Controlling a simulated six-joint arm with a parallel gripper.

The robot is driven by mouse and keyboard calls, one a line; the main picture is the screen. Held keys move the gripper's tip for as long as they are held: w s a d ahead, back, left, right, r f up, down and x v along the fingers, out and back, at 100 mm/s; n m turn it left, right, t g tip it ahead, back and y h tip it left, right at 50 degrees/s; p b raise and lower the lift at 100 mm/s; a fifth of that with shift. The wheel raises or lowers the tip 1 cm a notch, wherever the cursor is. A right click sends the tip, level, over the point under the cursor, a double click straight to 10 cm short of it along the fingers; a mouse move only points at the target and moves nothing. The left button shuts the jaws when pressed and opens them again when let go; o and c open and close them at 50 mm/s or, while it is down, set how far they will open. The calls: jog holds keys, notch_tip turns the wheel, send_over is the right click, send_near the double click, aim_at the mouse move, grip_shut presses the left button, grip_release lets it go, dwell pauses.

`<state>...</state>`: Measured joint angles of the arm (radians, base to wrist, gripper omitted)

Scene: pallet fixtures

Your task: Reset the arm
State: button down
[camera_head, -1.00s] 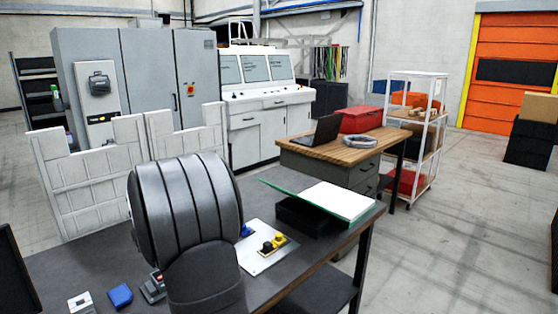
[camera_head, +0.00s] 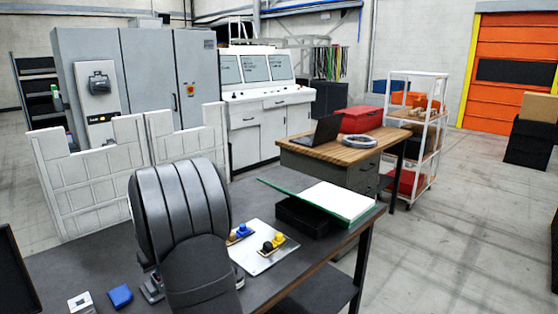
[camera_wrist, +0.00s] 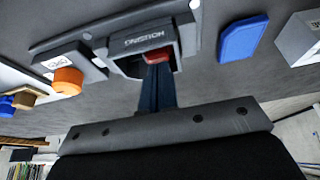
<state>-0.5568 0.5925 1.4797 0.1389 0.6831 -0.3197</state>
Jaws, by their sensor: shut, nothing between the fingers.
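My gripper (camera_wrist: 158,72) shows in the wrist view as narrow dark blue fingers, closed together and holding nothing. They reach from the grey wrist plate toward a grey box with a red part (camera_wrist: 130,50) on the table. Whether they touch the box cannot be told. In the head view my dark arm hides the gripper, and part of the grey box (camera_head: 152,290) shows at the arm's lower left.
The dark table (camera_head: 75,265) also holds a blue block (camera_head: 120,295), a white block (camera_head: 81,303), a white plate (camera_head: 262,262) with black and yellow pieces, and an open green-edged binder (camera_head: 335,200). A white block-like wall (camera_head: 85,185) stands behind.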

jog(key=shift+r, duration=4.15)
jog(key=s+d+g+h, duration=0.3)
jog(key=s+d, duration=0.9)
jog(key=d, duration=0.4)
jog(key=shift+w+a+f, duration=0.1)
jog(key=shift+w+a, duration=1.9)
jog(key=shift+a, duration=0.15)
